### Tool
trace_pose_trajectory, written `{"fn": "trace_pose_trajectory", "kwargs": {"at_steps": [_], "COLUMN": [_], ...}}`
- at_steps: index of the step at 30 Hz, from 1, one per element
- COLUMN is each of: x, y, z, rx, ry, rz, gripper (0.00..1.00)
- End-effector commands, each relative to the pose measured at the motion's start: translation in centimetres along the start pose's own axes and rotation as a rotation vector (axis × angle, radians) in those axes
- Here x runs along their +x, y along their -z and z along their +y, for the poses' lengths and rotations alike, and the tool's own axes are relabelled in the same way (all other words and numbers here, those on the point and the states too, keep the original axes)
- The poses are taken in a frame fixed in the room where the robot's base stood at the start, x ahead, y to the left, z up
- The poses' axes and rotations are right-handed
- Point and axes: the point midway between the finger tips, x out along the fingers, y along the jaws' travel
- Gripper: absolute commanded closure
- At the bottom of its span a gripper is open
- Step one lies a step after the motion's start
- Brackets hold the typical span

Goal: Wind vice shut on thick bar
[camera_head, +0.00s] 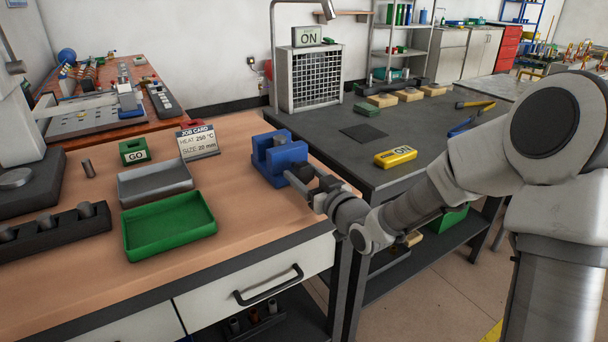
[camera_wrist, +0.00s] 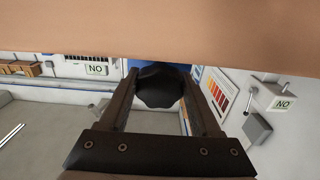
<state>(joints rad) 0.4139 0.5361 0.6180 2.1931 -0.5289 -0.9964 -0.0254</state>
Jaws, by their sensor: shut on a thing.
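The blue vice (camera_head: 272,160) stands on the right end of the wooden bench, its screw side facing my arm. My gripper (camera_head: 314,186) reaches it from the right. In the wrist view my gripper (camera_wrist: 160,82) has its fingers on both sides of a dark lobed knob (camera_wrist: 158,90), and is shut on it. A strip of blue vice shows behind the knob. I cannot make out a bar between the vice jaws.
A green tray (camera_head: 168,245) and a grey tray (camera_head: 128,192) lie left of the vice.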

Motion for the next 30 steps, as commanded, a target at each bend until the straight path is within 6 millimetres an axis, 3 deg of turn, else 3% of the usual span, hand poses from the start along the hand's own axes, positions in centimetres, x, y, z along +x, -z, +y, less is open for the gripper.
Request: {"fn": "trace_pose_trajectory", "kwargs": {"at_steps": [13,30], "x": [0.02,0.03], "y": [0.22,0.39], "z": [0.00,-0.09], "rx": [0.113,0.626], "ry": [-0.001,-0.001], "rz": [0.001,0.002], "gripper": [0.91,0.91]}}
